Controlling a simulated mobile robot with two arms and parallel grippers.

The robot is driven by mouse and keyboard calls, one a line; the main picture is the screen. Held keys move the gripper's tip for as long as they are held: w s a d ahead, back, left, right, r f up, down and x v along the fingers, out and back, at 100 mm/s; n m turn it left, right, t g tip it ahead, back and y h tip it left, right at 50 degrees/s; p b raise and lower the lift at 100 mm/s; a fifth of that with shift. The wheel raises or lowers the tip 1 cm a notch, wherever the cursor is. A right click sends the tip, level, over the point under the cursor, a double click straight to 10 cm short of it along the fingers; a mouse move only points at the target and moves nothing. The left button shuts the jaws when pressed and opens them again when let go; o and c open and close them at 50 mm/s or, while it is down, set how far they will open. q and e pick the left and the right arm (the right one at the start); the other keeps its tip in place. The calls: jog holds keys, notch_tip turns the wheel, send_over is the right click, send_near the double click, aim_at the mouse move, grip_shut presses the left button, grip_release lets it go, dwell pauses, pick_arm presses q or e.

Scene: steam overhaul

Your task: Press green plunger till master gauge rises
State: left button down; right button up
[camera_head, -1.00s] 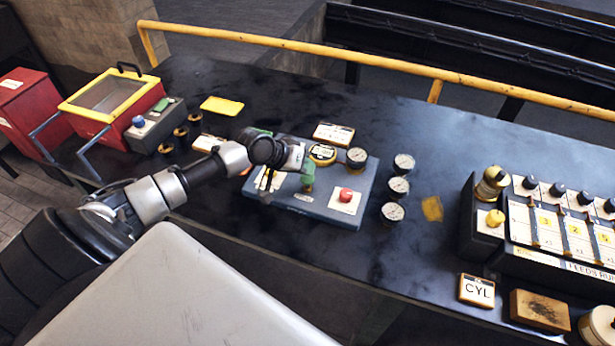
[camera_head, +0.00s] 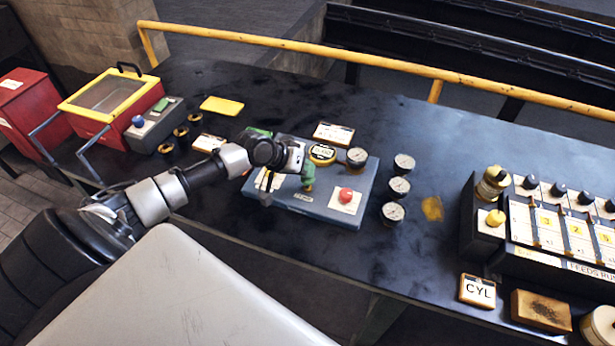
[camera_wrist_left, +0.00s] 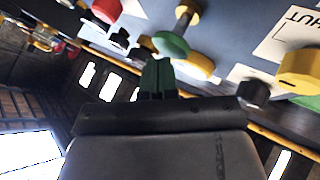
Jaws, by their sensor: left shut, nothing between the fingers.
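The green plunger (camera_head: 308,187) stands on a blue-grey panel (camera_head: 325,212) on the dark bench, left of a red button (camera_head: 346,195). A round gauge (camera_head: 357,157) sits at the panel's back right corner. Its reading is too small to make out, and I cannot tell which gauge is the master.
Several small gauges (camera_head: 399,187) stand right of the panel. A yellow-lidded red box (camera_head: 110,95) and a grey switch box (camera_head: 158,124) are at the left. A block of labelled levers (camera_head: 545,225) fills the right. A yellow rail (camera_head: 300,46) runs behind the bench.

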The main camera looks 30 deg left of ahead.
pick_arm(q)
jog(key=shift+s+f+b, duration=0.15)
jog(key=shift+f+b, duration=0.35)
jog(key=shift+f, duration=0.7)
dwell(0.6)
jog(key=shift+r+p, duration=1.75)
jog(key=shift+r, duration=0.05)
jog(key=shift+r, duration=0.25)
notch_tip(320, 180, up, 5)
jog(key=p, duration=0.4)
jog(key=shift+f+p, duration=0.15)
jog(key=shift+p, duration=0.25)
jog(key=shift+f, duration=0.1)
